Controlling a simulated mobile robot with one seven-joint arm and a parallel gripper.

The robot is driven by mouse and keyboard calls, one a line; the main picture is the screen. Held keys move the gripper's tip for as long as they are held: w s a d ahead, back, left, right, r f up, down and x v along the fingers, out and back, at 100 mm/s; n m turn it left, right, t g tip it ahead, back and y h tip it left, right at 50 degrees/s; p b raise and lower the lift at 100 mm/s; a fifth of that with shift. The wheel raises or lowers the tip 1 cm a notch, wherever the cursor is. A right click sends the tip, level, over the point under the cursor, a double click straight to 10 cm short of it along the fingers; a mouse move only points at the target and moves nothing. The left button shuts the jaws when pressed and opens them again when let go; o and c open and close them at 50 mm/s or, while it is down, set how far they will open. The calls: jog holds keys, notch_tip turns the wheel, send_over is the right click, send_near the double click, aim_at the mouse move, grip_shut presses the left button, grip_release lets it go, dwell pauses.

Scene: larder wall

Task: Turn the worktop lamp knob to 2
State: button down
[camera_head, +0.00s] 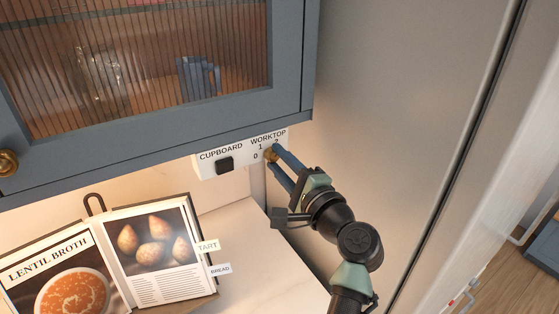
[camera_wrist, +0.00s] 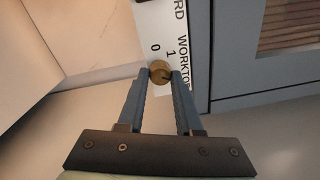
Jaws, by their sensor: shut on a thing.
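The worktop lamp knob (camera_head: 271,155) is a small round brass knob on a white panel (camera_head: 213,170) under the wall cupboard. The panel reads CUPBOARD and WORKTOP, with 0, 1 and 2 around the knob. My gripper (camera_head: 275,157) reaches it from the lower right and is shut on the knob. In the wrist view the knob (camera_wrist: 160,72) sits between my two blue fingertips (camera_wrist: 161,74), with a dark mark on its face. The 0 and 1 show there; the 2 is hidden. I cannot tell for sure which number the knob points to.
A black CUPBOARD switch (camera_head: 224,164) is left of the knob. The blue cupboard with a ribbed glass door (camera_head: 140,120) is just above. An open cookbook (camera_head: 160,285) stands below left. A tall pale panel (camera_head: 400,90) rises to the right of my arm.

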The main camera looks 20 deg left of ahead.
jog(key=c, duration=0.6)
grip_release()
jog(key=shift+d, duration=0.1)
jog(key=b+v, duration=0.4)
jog(key=v, duration=0.8)
jog(key=shift+s+d+f, duration=0.1)
jog(key=shift+s+d, duration=0.15)
jog(key=shift+s, duration=0.05)
